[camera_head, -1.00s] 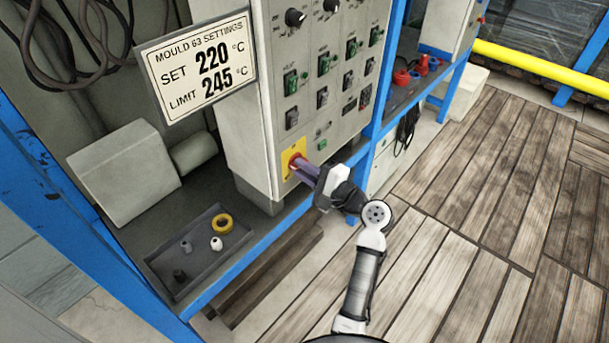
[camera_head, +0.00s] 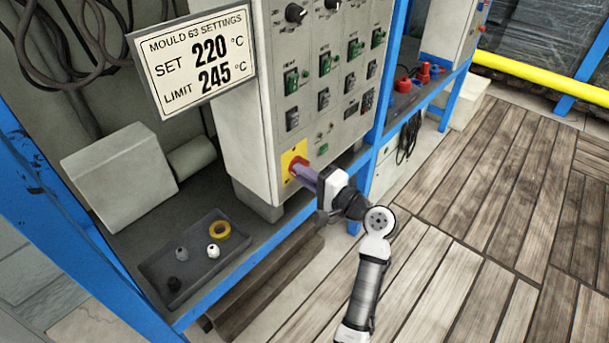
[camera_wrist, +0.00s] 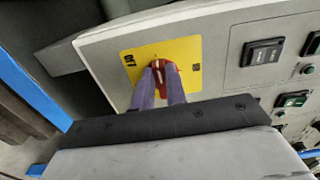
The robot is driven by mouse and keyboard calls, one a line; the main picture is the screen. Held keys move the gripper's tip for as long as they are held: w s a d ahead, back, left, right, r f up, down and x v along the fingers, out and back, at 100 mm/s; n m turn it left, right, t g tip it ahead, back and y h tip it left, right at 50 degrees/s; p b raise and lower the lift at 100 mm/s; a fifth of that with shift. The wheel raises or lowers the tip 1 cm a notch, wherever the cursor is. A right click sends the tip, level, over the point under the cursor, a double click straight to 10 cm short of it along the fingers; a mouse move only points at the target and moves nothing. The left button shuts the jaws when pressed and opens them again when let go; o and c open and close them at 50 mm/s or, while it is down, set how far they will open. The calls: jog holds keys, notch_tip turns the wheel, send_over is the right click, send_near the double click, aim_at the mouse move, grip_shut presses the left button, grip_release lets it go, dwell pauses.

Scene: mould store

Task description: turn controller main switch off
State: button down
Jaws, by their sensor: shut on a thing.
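The controller main switch is a red handle (camera_wrist: 161,66) on a yellow plate (camera_wrist: 184,54), low on the front of the grey controller cabinet (camera_head: 250,155). The yellow plate also shows in the head view (camera_head: 287,159). My gripper (camera_wrist: 160,74) has its two purple fingers on either side of the red handle and is shut on it. It also shows in the head view (camera_head: 303,172), reaching the switch from the right. The fingers hide part of the handle.
A sign with mould settings (camera_head: 190,62) hangs left of the cabinet. A dark tray (camera_head: 165,292) with a yellow ring and small fittings lies on the shelf. Blue frame posts (camera_head: 392,75) stand beside the cabinet. The plank floor (camera_head: 470,240) at right is clear.

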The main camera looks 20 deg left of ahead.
jog(key=c, duration=1.4)
grip_release()
jog(key=shift+c, duration=0.2)
jog(key=shift+d, duration=0.1)
jog(key=b+v, duration=0.2)
jog(key=v, duration=1.1)
jog(key=shift+s+d, duration=0.15)
jog(key=shift+d, duration=0.2)
